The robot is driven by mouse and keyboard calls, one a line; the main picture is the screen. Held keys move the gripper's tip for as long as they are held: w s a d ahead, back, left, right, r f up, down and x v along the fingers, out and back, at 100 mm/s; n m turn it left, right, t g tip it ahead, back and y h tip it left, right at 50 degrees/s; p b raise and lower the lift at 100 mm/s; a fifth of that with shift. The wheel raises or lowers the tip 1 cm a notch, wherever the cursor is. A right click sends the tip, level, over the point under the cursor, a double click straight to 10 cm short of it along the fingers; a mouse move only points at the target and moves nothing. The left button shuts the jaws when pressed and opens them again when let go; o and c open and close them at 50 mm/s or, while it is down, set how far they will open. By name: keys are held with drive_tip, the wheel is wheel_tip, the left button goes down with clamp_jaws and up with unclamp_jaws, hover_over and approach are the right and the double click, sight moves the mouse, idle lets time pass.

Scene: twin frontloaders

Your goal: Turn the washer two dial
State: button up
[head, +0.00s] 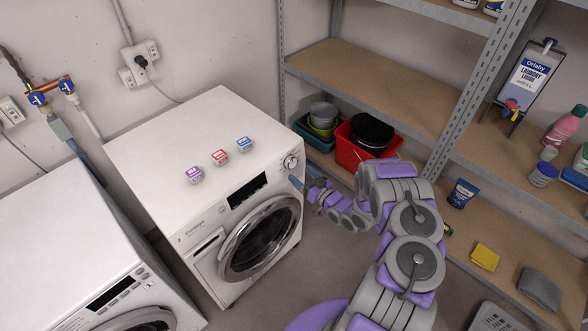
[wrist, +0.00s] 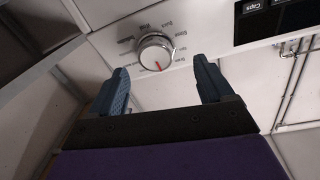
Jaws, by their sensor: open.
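The right-hand white washer (head: 160,145) has a round silver dial (head: 290,162) at the right end of its control panel. The dial also shows in the wrist view (wrist: 155,53), with a red mark pointing downward in the picture and printed labels around it. My gripper (head: 298,184) is just in front of and below the dial in the head view. In the wrist view my gripper (wrist: 160,82) is open, with blue fingers spread wide. The dial appears between and just beyond the fingertips, apart from them. I cannot tell which washer is named two.
A second white washer (head: 60,240) stands at the left. Three small labelled boxes (head: 218,158) sit on the right-hand washer. A metal shelf (head: 380,85) with bins and bottles stands at the right, beside my arm. A yellow cloth (head: 484,257) lies on its lowest board.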

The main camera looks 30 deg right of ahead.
sight(293, 164)
drive_tip(key=w, duration=0.4)
drive_tip(key=shift+w+d+f, duration=0.15)
drive_tip(key=shift+w, duration=0.3)
drive_tip(key=shift+w+a, duration=0.1)
drive_tip(key=shift+a, duration=0.55)
drive_tip(key=shift+d, duration=0.45)
drive_tip(key=c, duration=0.6)
drive_tip(key=shift+a, duration=0.2)
drive_tip(key=c, duration=0.4)
drive_tip(key=shift+d, duration=0.1)
